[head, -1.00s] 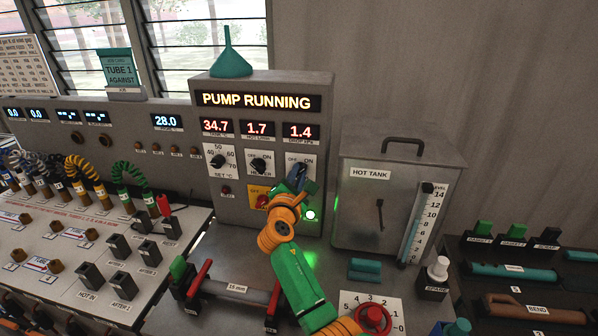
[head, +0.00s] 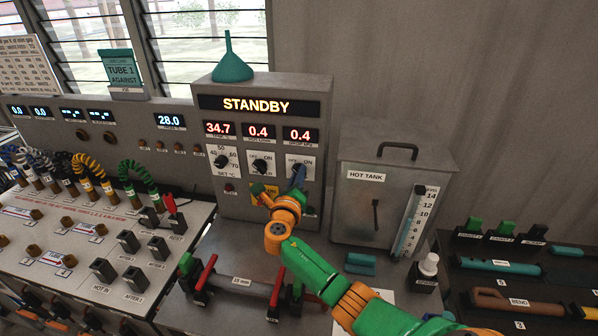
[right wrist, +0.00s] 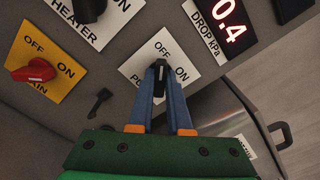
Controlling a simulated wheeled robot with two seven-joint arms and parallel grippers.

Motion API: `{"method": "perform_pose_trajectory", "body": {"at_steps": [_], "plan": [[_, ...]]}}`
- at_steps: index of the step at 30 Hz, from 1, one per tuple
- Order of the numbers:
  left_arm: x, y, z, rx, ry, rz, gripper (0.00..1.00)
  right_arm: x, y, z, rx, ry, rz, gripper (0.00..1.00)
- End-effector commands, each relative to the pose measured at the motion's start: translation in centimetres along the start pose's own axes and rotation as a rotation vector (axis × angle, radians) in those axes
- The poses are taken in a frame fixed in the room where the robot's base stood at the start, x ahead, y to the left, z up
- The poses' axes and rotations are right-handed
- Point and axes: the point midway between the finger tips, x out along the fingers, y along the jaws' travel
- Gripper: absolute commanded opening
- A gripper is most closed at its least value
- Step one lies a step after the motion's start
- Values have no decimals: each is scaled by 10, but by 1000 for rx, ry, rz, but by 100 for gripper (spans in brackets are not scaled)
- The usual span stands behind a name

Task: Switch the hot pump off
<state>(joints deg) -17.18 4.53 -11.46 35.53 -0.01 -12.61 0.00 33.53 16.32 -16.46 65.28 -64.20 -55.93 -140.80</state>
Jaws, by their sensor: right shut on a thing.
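The pump switch (right wrist: 181,74) is a black knob on a white plate marked OFF and ON, at the right of the grey control panel (head: 232,205). In the right wrist view the blue fingers of my right gripper (right wrist: 168,76) are shut around it, and its bar lines up roughly with OFF. In the head view my right gripper (head: 298,180) largely hides the knob. The display (head: 258,105) above reads STANDBY, with 34.7, 0.4 and 0.4 below it. My left gripper is not in view.
The heater knob (head: 259,165) and the red main switch (right wrist: 33,71) on its yellow plate sit close to my gripper. The hot tank (head: 360,210) stands just right of the panel. A teal funnel (head: 232,68) stands on top. The bench below holds clamps and fittings.

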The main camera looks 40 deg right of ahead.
Motion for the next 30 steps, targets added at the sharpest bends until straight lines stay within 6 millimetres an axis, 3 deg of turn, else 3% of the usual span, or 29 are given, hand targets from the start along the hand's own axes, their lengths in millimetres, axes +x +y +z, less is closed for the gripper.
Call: {"method": "perform_pose_trajectory", "body": {"at_steps": [1,4,5,13,22,30], "plan": [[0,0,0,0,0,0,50,0,-2,1,3,-2,-4,22],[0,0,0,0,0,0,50,0,-1,1,4,-1,-3,48],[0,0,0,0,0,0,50,0,-1,1,4,-1,-2,51],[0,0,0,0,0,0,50,-1,0,0,5,0,0,51],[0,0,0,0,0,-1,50,-36,1,0,7,-1,2,51],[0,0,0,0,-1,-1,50,-40,0,0,6,1,0,51]]}}
